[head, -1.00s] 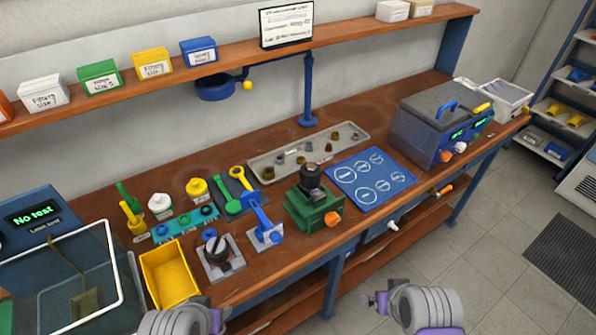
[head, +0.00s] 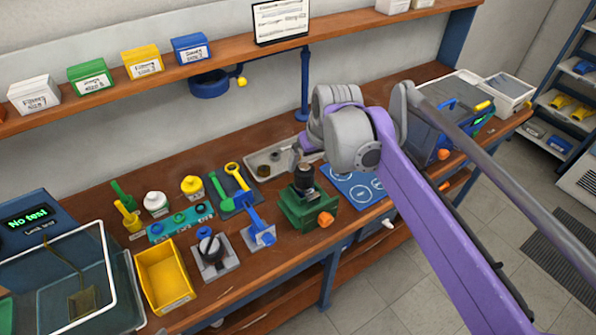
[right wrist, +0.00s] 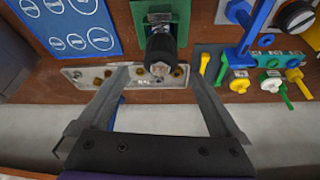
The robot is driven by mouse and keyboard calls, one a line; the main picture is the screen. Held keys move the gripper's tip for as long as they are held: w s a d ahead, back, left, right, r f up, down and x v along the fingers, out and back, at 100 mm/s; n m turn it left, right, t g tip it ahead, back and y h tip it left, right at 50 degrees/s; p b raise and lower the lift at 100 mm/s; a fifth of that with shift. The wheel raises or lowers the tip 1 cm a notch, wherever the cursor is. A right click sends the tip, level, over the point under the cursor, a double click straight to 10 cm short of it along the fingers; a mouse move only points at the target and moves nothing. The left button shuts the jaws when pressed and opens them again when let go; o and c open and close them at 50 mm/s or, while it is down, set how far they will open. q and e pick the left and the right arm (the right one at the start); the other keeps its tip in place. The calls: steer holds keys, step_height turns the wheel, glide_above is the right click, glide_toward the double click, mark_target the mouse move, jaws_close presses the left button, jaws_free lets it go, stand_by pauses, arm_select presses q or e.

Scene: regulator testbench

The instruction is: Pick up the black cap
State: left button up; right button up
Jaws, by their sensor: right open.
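A black cap-like cylinder (head: 303,178) stands upright on top of the green vise (head: 296,212) on the bench. It also shows in the right wrist view (right wrist: 161,45), with a metallic end facing the camera. My right gripper (head: 298,153) is above and just behind the vise, its fingers partly hidden by my own wrist. In the right wrist view my right gripper (right wrist: 160,73) is open, with its fingers apart on either side of the cylinder's near end. I cannot tell whether they touch it. My left gripper is out of view.
A metal tray (head: 262,158) with small brass parts lies behind the vise. A blue mat (head: 352,190) with circles is to its right. A blue tool stand (head: 262,237), a grey plate with a black knob (head: 212,250) and a yellow bin (head: 163,275) are left.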

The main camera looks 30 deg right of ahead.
mark_target(305, 167)
steer(key=x, duration=0.7)
steer(key=shift+w+f, duration=0.15)
steer(key=shift+w, duration=0.1)
steer(key=c, duration=1.5)
steer(key=shift+o, duration=0.2)
steer(key=shift+r, duration=0.2)
